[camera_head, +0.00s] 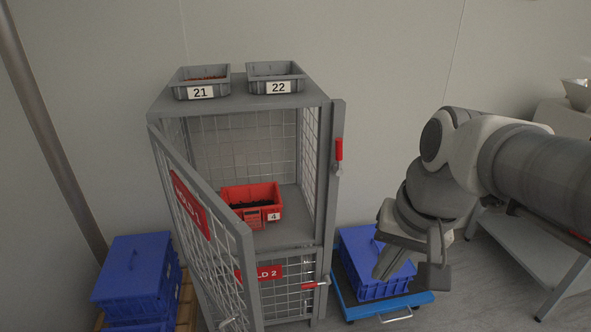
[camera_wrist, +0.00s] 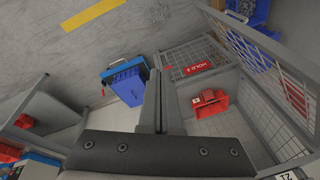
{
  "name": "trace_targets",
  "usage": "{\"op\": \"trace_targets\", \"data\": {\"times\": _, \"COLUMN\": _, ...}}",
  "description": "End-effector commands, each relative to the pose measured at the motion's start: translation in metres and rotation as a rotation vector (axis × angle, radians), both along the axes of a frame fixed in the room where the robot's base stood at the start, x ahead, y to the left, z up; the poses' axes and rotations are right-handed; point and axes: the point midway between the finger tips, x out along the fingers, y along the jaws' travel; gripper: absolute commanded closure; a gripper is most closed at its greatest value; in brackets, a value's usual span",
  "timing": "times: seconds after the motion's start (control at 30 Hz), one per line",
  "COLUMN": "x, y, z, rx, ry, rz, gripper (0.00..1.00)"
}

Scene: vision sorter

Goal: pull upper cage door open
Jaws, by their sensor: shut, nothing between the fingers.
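The upper cage door (camera_head: 205,225), a grey mesh frame with a red sign, stands swung outward on the left side of the cage (camera_head: 318,150). Its open front shows a red bin labelled 4 (camera_head: 255,200) on the shelf. In the wrist view the door (camera_wrist: 292,95) is at the right and the red bin (camera_wrist: 208,102) lies left of it. A red latch handle (camera_head: 339,150) is on the right post. My gripper (camera_head: 386,268) is right of the cage, apart from the door; its fingers (camera_wrist: 161,82) are shut and empty.
The lower door, with a red HOLD 2 sign (camera_head: 270,273), is closed. Grey bins 21 (camera_head: 200,92) and 22 (camera_head: 278,87) sit on the cage top. A blue crate (camera_head: 372,285) on a blue dolly (camera_head: 425,298) is behind my gripper. Blue crates (camera_head: 135,275) stand at left.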

Motion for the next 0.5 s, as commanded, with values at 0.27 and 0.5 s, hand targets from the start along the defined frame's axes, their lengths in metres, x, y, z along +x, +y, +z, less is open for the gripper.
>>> {"op": "trace_targets", "data": {"times": 0.27, "x": 0.043, "y": 0.03, "z": -0.014, "rx": 0.142, "ry": 0.282, "rz": -0.166, "gripper": 1.0}}
{"op": "trace_targets", "data": {"times": 0.5, "x": 0.078, "y": 0.057, "z": -0.037, "rx": 0.245, "ry": 0.532, "rz": -0.308, "gripper": 1.0}}
